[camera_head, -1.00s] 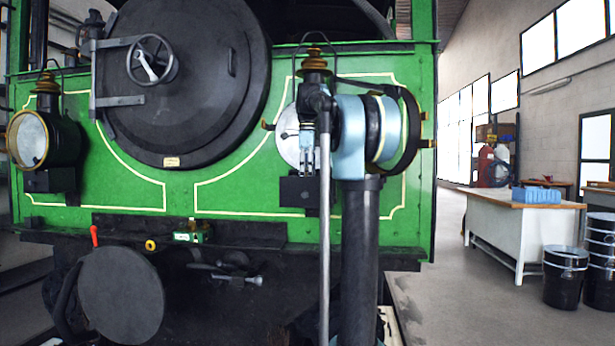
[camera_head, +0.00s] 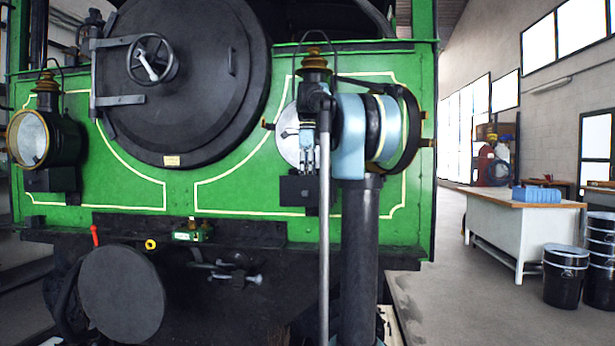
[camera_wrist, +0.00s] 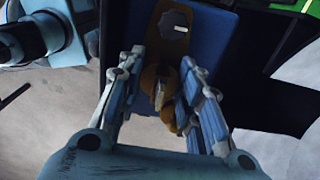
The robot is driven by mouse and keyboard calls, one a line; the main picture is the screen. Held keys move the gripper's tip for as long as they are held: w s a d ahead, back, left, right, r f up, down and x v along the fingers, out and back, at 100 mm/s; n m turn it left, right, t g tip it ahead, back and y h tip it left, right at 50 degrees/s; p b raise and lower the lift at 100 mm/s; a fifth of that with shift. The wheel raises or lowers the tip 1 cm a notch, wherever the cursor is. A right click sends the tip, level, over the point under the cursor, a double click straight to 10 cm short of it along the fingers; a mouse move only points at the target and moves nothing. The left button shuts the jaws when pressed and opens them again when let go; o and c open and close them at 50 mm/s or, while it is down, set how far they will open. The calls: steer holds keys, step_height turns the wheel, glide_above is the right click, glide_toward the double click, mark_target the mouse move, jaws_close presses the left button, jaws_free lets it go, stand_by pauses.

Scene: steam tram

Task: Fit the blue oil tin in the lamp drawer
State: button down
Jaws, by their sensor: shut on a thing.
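In the wrist view my gripper (camera_wrist: 160,88) points away from the camera, its two pale blue fingers closed on both sides of a small brown, brass-like piece (camera_wrist: 157,78). In the head view my gripper (camera_head: 307,142) is small, before the right lamp (camera_head: 290,125). Below it is a black box (camera_head: 298,190). I cannot tell whether this is the lamp drawer.
The tram's green front (camera_head: 240,195) stands close behind my arm. The left lamp (camera_head: 50,140) and a small green box (camera_head: 192,231) are at left. A workbench (camera_head: 500,220) with a blue crate (camera_head: 537,194) and black drums (camera_head: 566,278) stand at right. Floor shows between.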

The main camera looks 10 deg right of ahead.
steer(key=shift+f, duration=0.95)
stand_by(1.4)
steer(key=c, duration=1.1)
jaws_free()
steer(key=shift+o, duration=0.2)
step_height(320, 180, up, 12)
